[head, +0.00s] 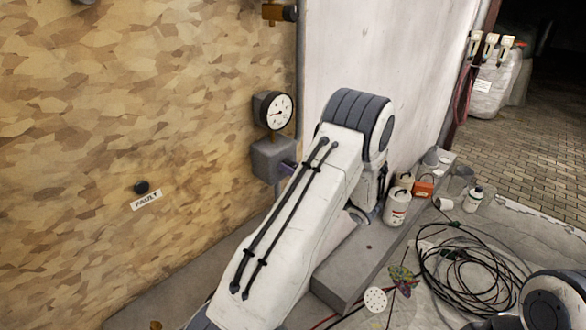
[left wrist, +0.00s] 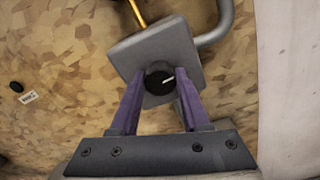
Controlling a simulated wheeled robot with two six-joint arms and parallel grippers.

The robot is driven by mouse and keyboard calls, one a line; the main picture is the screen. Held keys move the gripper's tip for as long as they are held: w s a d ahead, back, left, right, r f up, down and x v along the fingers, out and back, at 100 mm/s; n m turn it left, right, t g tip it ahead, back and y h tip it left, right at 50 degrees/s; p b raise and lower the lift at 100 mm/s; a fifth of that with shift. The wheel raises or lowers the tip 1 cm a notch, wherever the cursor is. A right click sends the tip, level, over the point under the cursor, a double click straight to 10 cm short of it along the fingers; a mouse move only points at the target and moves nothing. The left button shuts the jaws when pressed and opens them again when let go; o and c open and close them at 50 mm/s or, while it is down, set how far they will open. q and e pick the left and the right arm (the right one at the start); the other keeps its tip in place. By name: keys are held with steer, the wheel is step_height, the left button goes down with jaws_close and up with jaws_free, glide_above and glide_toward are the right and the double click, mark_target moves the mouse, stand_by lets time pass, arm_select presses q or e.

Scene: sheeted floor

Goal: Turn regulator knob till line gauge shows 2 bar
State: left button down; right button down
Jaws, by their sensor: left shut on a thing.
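The line gauge (head: 277,111) is a round white dial in a dark case on the wall. A reddish needle shows on it, but the figures are too small to read. The grey regulator block (head: 268,155) sits just below the gauge. In the left wrist view the black regulator knob (left wrist: 158,79), with a white pointer mark aimed right and slightly up, is on the block's face. My left gripper (left wrist: 159,88) has its purple fingers on either side of the knob, shut on it. In the head view my arm hides the knob. My right gripper is out of view.
A black button (head: 141,187) with a FAULT label (head: 147,200) is on the patterned wall, left of the regulator. A grey pipe (left wrist: 216,30) curves off the block.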

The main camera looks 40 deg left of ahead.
arm_select(q)
steer(key=shift+c, duration=1.9)
jaws_free()
steer(key=shift+d, duration=0.1)
steer(key=d+b, duration=0.4)
steer(key=d, duration=0.6)
steer(key=shift+s+d+b, duration=0.2)
steer(key=shift+s+b, duration=0.15)
steer(key=shift+s, duration=0.05)
